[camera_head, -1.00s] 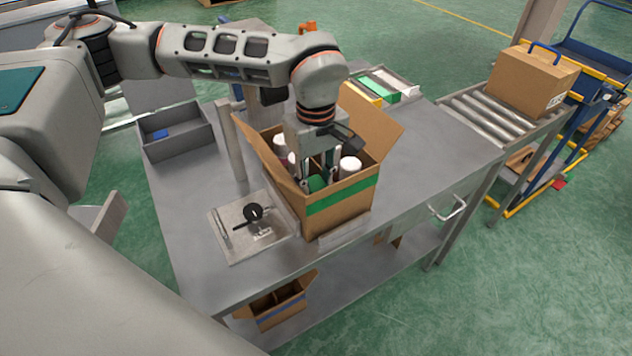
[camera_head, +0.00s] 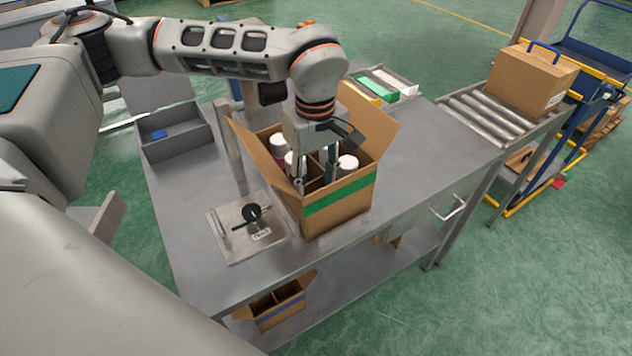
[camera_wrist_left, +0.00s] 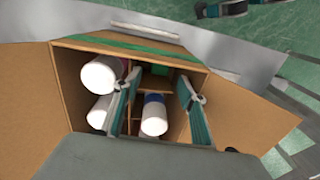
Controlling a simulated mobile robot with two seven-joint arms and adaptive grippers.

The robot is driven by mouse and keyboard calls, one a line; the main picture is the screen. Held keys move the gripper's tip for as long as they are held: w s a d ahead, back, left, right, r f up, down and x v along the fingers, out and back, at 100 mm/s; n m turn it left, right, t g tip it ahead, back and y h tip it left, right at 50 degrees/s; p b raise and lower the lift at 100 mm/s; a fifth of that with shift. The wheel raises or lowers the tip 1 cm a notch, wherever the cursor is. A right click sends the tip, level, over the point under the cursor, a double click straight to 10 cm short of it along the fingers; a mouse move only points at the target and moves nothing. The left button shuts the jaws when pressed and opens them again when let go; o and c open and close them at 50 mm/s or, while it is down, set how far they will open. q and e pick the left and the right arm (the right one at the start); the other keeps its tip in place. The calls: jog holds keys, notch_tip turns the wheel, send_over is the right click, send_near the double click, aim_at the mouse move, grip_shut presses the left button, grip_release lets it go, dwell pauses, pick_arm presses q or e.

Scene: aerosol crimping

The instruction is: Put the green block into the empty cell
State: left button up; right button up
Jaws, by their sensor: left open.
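The open carton (camera_head: 338,208) with a green stripe stands on the bench, divided into cells. My left gripper (camera_head: 315,184) points down into it, open, its fingers apart and nothing held between them. In the left wrist view a small green patch, seemingly the top of the green block (camera_wrist_left: 160,70), shows low in a cell between the finger ends. The head view hides the block. White-capped cans (camera_wrist_left: 98,75) stand in other cells, one (camera_wrist_left: 154,118) close to the fingers. Part of what seems my right gripper (camera_wrist_left: 222,9) shows at the wrist view's top edge.
Carton flaps (camera_head: 262,153) spread out around the opening. A fixture plate (camera_head: 235,245) with a black knob lies left of the carton, beside a post (camera_head: 230,140). A grey tray (camera_head: 175,132) is at the back left. The bench right of the carton is clear.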

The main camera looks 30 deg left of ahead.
pick_arm(q)
notch_tip(320, 180, up, 11)
dwell(0.3)
jog(key=shift+s+d, duration=0.1)
dwell(0.7)
